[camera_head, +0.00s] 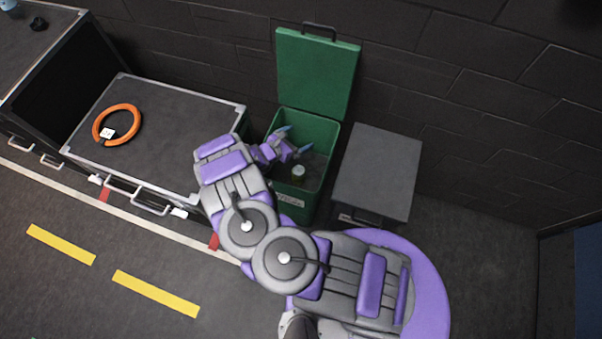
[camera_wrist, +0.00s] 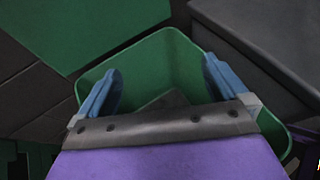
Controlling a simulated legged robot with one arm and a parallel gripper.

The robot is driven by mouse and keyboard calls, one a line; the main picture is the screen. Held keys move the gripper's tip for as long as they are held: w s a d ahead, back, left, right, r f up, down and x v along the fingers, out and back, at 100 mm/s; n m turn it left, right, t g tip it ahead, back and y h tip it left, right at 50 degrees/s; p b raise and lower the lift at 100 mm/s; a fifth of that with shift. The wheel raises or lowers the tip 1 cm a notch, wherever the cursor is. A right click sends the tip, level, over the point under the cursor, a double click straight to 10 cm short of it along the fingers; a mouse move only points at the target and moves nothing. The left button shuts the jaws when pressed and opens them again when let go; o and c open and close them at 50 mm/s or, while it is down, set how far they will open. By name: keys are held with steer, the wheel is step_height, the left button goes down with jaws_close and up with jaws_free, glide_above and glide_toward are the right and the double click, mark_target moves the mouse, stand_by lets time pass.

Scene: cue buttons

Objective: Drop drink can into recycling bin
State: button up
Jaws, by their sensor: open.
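The green recycling bin (camera_head: 316,195) stands against the wall with its lid raised. In the wrist view, the bin's rim (camera_wrist: 150,42) surrounds my fingers. My gripper (camera_head: 298,138) is over the bin's opening, its blue fingers spread apart with nothing between them; it also shows in the wrist view (camera_wrist: 160,65). A small pale cylinder with a light top, which looks like the drink can (camera_head: 298,171), shows within the bin's opening, apart from my fingertips. I cannot tell if it rests on the bin's floor. I do not see it in the wrist view.
A grey box (camera_head: 378,172) stands right of the bin. A black case (camera_head: 175,125) with metal edges stands left, with an orange ring (camera_head: 117,122) on top. The open green lid (camera_head: 316,75) leans near the brick wall. The floor with yellow dashes (camera_head: 155,293) is clear in front.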

steer(key=p+v, duration=0.1)
steer(key=v, duration=1.4)
steer(key=shift+f, duration=0.1)
